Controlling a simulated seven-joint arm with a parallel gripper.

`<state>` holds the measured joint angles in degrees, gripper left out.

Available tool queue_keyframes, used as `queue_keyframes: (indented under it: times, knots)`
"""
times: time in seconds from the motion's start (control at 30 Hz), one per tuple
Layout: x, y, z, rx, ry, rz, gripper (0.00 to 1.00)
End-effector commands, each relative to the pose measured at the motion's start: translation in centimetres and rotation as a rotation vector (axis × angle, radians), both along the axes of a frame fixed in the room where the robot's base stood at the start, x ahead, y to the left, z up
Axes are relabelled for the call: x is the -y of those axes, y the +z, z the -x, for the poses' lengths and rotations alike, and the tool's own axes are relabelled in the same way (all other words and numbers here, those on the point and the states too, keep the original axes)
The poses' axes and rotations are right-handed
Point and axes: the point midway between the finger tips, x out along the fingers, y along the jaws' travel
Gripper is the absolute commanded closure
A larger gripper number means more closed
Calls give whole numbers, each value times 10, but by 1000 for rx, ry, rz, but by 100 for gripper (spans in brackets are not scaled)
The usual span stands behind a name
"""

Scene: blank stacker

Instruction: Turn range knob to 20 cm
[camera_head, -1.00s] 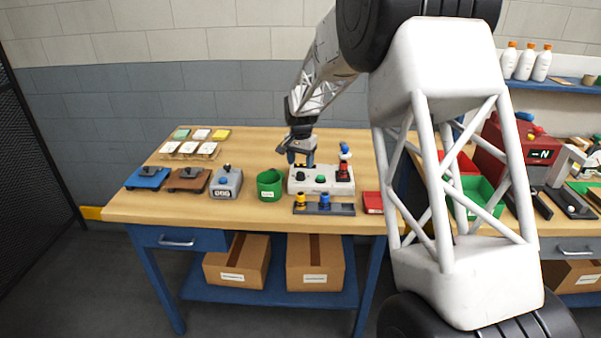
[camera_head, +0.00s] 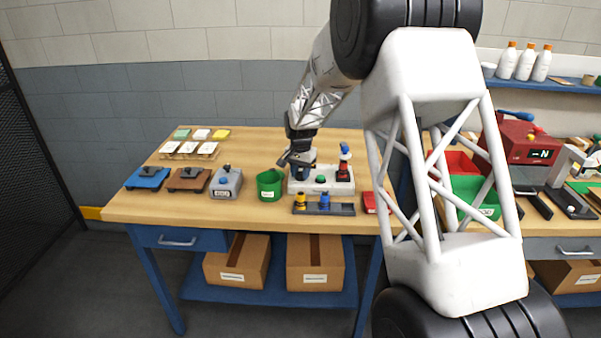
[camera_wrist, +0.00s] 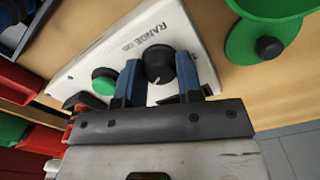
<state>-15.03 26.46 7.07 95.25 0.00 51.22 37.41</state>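The black range knob (camera_wrist: 158,62) stands on a white box (camera_wrist: 115,52) marked "RANGE cm" in the wrist view. A pale pointer line shows on the knob; the scale value it meets is not readable. My gripper (camera_wrist: 160,72) has its two blue fingers spread, one on each side of the knob, with the fingertips close to it. Whether they touch it is unclear. In the head view my gripper (camera_head: 301,175) is low over the left part of the white box (camera_head: 330,187) and hides the knob.
A green button (camera_wrist: 103,80) sits beside the knob. A red and blue part (camera_head: 344,168) rises at the box's right end. A green bin (camera_head: 270,185) stands left of the box, and a grey tray with yellow and blue pieces (camera_head: 340,210) lies in front.

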Motion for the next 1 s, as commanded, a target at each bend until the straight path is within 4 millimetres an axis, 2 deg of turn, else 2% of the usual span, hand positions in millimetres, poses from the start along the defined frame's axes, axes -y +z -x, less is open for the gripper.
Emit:
queue_keyframes:
  times: [0.03, 0.1, 0.13, 0.57, 1.0]
  knots:
    - [0, 0, 0, 0, 0, 0, 77]
    - [0, 0, 0, 0, 0, 0, 88]
    - [0, 0, 0, 0, 0, 0, 90]
    - [0, 1, 0, 1, 69, 0, 90]
    - [0, 1, 0, 1, 383, -1, 90]
